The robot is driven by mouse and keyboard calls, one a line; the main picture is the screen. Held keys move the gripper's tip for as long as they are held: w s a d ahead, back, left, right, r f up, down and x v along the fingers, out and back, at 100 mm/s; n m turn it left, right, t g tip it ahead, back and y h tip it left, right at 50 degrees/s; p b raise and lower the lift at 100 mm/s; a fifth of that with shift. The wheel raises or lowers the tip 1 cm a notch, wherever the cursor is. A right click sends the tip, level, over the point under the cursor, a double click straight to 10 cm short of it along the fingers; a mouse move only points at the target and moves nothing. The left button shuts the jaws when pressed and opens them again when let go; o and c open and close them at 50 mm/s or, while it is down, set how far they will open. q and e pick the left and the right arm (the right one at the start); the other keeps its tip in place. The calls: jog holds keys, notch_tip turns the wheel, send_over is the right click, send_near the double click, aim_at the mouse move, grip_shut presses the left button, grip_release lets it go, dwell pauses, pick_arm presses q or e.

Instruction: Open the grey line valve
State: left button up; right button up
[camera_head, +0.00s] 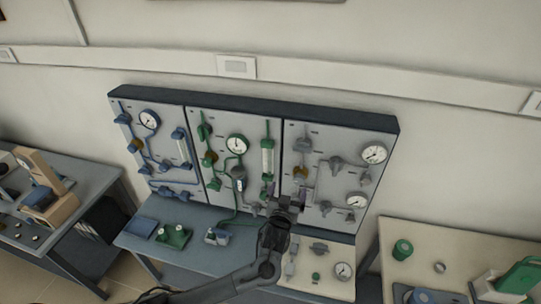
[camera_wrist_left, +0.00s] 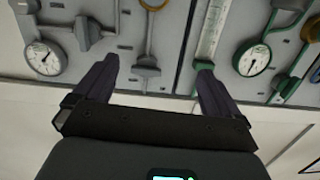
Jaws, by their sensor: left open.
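The grey section is the right panel (camera_head: 347,135) of the wall board in the head view. It carries grey pipes, several grey valve fittings, such as one grey valve (camera_head: 336,162), and two white gauges. I cannot tell which fitting is the line valve. My left gripper (camera_head: 286,203) is in front of the lower left of this panel and hides part of it. In the left wrist view the gripper (camera_wrist_left: 157,66) is open and empty. A grey fitting (camera_wrist_left: 146,70) shows between its fingers, beyond them; contact is not visible. My right gripper is not in view.
The green panel (camera_head: 222,130) and blue panel (camera_head: 165,115) are to the left. A blue-grey bench (camera_head: 190,250) below holds small green and blue items. A pale bench (camera_head: 400,268) at right holds a green cup (camera_head: 402,249). A small gauge (camera_head: 343,271) is below the grey panel.

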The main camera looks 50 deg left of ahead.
pick_arm(q)
jog(key=t, duration=0.1)
send_near(302, 150)
jog(key=s, duration=0.1)
jog(key=shift+y, duration=0.3)
jog(key=x, duration=0.4)
jog(key=p+x, duration=0.1)
jog(key=x, duration=0.3)
jog(key=shift+w+d+f, duration=0.15)
jog(key=shift+w, duration=0.4)
jog(key=shift+w+a+f, duration=0.1)
jog(key=shift+w+a, duration=0.2)
jog(key=shift+w, duration=0.2)
jog(key=c, duration=1.1)
